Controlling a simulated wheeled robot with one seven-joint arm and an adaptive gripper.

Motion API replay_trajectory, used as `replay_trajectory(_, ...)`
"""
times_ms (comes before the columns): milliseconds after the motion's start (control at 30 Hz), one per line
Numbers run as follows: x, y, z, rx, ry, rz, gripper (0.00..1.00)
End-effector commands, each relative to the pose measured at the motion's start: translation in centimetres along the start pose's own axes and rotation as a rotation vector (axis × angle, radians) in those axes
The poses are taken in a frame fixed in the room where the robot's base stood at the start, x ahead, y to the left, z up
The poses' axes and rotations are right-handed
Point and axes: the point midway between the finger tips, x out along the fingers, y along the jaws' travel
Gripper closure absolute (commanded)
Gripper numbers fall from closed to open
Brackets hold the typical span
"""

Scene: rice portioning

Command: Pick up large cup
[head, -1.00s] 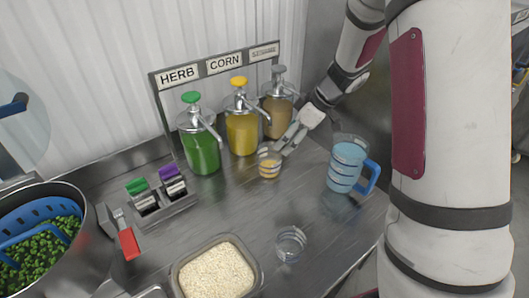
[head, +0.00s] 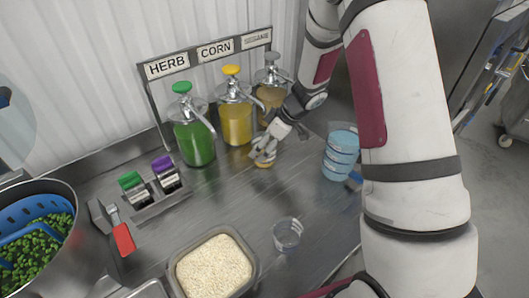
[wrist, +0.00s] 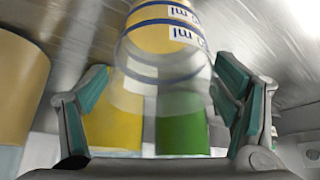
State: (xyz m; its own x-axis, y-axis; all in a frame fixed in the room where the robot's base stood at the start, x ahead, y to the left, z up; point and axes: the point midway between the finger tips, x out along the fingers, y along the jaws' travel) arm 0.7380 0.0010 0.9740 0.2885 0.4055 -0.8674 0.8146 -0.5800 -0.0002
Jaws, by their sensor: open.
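A small clear cup holding something yellow (head: 264,165) stands on the steel counter in front of the corn pump bottle. In the head view my gripper (head: 263,154) hides most of it. In the wrist view the cup (wrist: 163,45), with a blue and white "ml" marking, is between my two spread fingers (wrist: 163,88). Gaps show on both sides, so the fingers are open and do not grip it. A second clear cup (head: 287,234), which looks empty, stands nearer the front. I cannot tell which cup is the larger.
Green (head: 194,143), yellow (head: 237,123) and tan (head: 270,100) pump bottles stand behind my gripper. A rice tray (head: 175,275) and a pot of peas (head: 72,245) are at front left.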

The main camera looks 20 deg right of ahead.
Motion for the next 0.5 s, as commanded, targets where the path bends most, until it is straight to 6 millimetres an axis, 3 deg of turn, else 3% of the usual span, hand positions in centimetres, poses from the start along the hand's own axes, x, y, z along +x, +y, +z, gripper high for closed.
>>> replay_trajectory(200,2.5,-0.1,0.0,0.001,0.0,0.0,0.18)
replay_trajectory(467,2.9,0.0,0.0,0.001,0.0,0.001,0.18)
replay_trajectory(500,2.9,0.0,0.0,0.001,0.0,0.001,0.23)
